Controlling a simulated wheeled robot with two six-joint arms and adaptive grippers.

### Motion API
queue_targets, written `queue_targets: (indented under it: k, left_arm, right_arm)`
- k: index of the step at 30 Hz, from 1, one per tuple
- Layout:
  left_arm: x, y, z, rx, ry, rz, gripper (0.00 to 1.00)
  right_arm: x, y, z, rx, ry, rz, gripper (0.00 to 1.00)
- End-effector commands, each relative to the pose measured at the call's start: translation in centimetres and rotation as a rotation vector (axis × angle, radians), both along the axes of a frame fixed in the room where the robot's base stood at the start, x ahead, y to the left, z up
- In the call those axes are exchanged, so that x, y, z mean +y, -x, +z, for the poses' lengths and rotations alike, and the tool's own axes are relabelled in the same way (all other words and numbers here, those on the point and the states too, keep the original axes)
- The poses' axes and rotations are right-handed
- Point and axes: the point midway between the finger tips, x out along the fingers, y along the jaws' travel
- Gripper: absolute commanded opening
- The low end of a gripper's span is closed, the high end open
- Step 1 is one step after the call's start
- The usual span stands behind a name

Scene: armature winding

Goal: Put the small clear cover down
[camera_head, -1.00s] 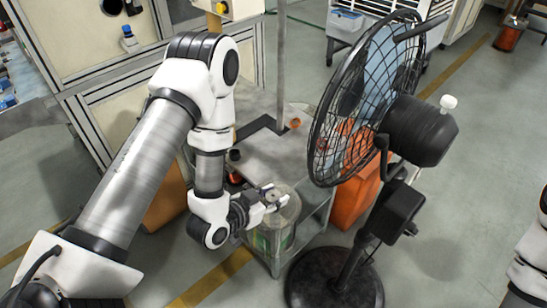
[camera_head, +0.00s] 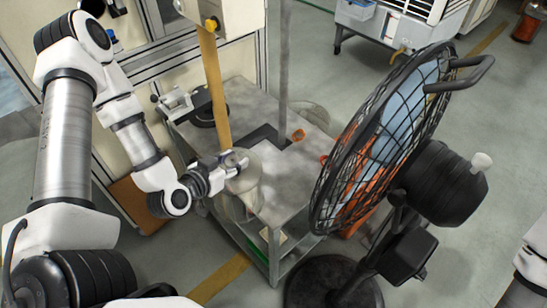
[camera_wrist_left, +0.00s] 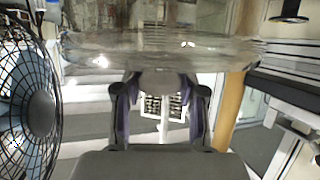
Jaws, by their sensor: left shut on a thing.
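The small clear cover (camera_head: 246,186) is a see-through round shell at the left front edge of the grey cart (camera_head: 285,185) in the head view. My left gripper (camera_head: 234,164) is shut on it near its top. In the left wrist view the cover (camera_wrist_left: 160,48) spans the top of the picture, just beyond the fingertips of my left gripper (camera_wrist_left: 160,82). I cannot tell whether the cover touches the cart. My right gripper is out of view.
A black floor fan (camera_head: 380,150) stands close to the cart's right. A yellow-brown post (camera_head: 215,95) rises behind the cover, and a grey pole (camera_head: 284,60) stands at the back of the cart. The cart top right of the cover looks clear.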

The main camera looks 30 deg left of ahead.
Motion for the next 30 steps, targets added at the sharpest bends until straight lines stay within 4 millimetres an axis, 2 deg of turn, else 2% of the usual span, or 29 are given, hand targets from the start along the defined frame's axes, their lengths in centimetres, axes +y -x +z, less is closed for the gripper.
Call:
queue_targets:
  k: [5,6,11,21,27,30]
  left_arm:
    - [-1.1,-2.7,-0.9,-0.007,-0.005,-0.007,0.0]
    - [-1.3,-3.3,-0.3,-0.003,-0.008,-0.008,0.0]
    - [-2.3,-6.1,-0.5,-0.002,-0.008,-0.008,0.0]
    - [-4.7,-12.9,-1.1,-0.003,-0.003,-0.005,0.0]
    - [-5.5,-15.1,-1.4,-0.003,-0.001,-0.004,0.0]
    - [-5.4,-14.7,-3.5,0.003,-0.001,-0.001,0.0]
  right_arm:
    - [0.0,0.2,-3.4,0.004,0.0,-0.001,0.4]
    - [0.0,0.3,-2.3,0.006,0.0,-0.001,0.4]
    - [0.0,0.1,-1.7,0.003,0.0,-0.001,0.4]
    - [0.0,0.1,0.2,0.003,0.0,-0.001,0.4]
    - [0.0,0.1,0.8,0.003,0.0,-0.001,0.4]
    - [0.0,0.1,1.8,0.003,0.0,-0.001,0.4]
